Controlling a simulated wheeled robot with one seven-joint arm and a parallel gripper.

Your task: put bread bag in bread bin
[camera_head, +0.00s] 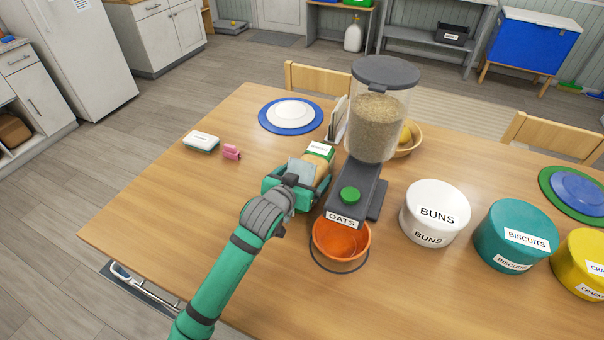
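A small tan packet with a green and white top (319,151) is at my gripper's far end, near the table's middle; its label is too small to read, and it may be the bread bag. My teal gripper (308,172) is over or around its near part. The gripper hides most of the packet, so I cannot tell whether the fingers are closed on it or whether it is lifted. No container reads "bread". A white round bin (422,226) labelled BUNS, a teal BISCUITS bin (500,255) and a yellow bin (570,248), label partly cut off, stand at right.
An oats dispenser (375,120) stands just right of my gripper, with an orange bucket (325,256) at its front. A white case (201,141), a pink item (231,151) and a blue-rimmed plate (265,122) lie left. The table's left front (160,225) is clear.

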